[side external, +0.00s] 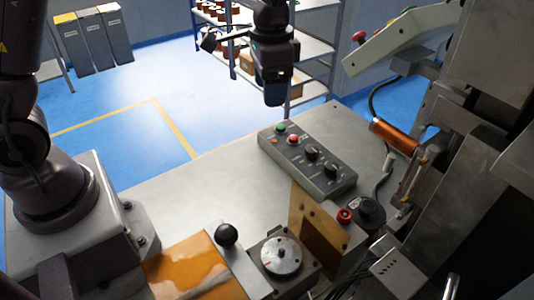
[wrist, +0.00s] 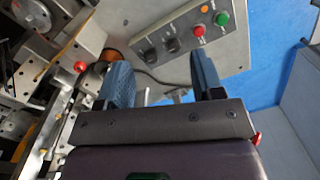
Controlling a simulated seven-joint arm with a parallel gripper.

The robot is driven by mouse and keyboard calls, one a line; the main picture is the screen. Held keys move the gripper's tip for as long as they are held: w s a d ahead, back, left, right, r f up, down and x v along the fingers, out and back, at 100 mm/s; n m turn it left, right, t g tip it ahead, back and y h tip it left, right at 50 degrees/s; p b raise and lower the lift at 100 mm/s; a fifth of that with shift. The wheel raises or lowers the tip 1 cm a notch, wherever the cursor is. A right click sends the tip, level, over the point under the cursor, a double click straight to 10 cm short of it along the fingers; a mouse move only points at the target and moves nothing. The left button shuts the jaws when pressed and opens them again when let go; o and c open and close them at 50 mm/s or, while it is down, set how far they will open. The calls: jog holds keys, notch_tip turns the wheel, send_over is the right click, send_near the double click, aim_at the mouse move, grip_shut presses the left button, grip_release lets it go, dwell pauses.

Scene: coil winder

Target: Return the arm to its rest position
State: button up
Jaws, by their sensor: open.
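My gripper (side external: 274,96) hangs in the air, pointing down, near the back edge of the metal table in the side external view. It appears above and behind the grey control box (side external: 318,172). In the wrist view, the two blue fingers of my gripper (wrist: 161,75) stand apart with nothing between them. The control box (wrist: 160,58), with its green and red buttons and black knobs, lies beyond the fingers there.
The coil winder (side external: 410,175) with a copper coil (side external: 395,138) stands at the right. A black ball knob (side external: 226,235), a round dial (side external: 281,257) and an orange sheet (side external: 185,268) are at the front. A shelf (side external: 315,48) stands behind. The table's left-middle surface (side external: 205,190) is clear.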

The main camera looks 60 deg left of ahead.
jog(key=s+a+r+n+t, duration=0.1)
jog(key=s+r+n+t, duration=0.1)
jog(key=s+r, duration=0.3)
jog(key=s+a+r+n+t, duration=0.2)
jog(key=s+r, duration=0.4)
jog(key=s, duration=0.8)
jog(key=shift+s+t, duration=0.2)
jog(key=shift+t, duration=0.6)
jog(key=shift+r, duration=0.1)
